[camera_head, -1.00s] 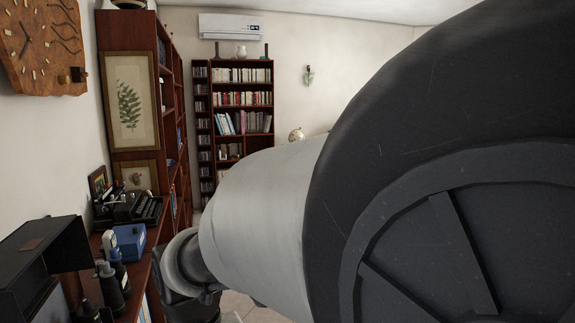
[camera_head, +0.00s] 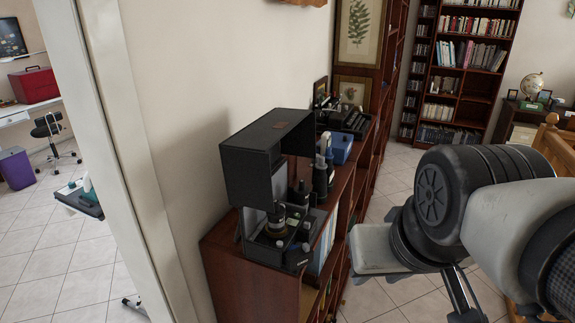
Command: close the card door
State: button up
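I cannot make out for sure which part is the card door. A black boxy device (camera_head: 253,160) with an overhanging hood stands on a reddish-brown low bookcase (camera_head: 240,272). Its front lower part holds dark knobs and a round lens-like piece (camera_head: 275,222). My arm comes in from the right, with a dark round joint and a pale link. The arm's end is low, right of the bookcase and apart from the device. Its fingertips cannot be told clearly, and I see nothing held.
Dark bottles (camera_head: 320,178), a blue box (camera_head: 341,148) and a typewriter (camera_head: 345,119) stand behind the device. A pale door frame or wall edge (camera_head: 130,150) rises at left. Tiled floor (camera_head: 375,300) is free between the bookcase and my arm. Tall bookcases (camera_head: 460,75) stand behind.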

aim_at(299, 258)
jog(key=j+u, duration=0.4)
jog(key=k+j+u, duration=0.1)
jog(key=j+u, duration=0.3)
jog(key=l+u, duration=0.1)
jog(key=l, duration=0.45)
jog(key=j+z, duration=0.1)
jog(key=j, duration=0.4)
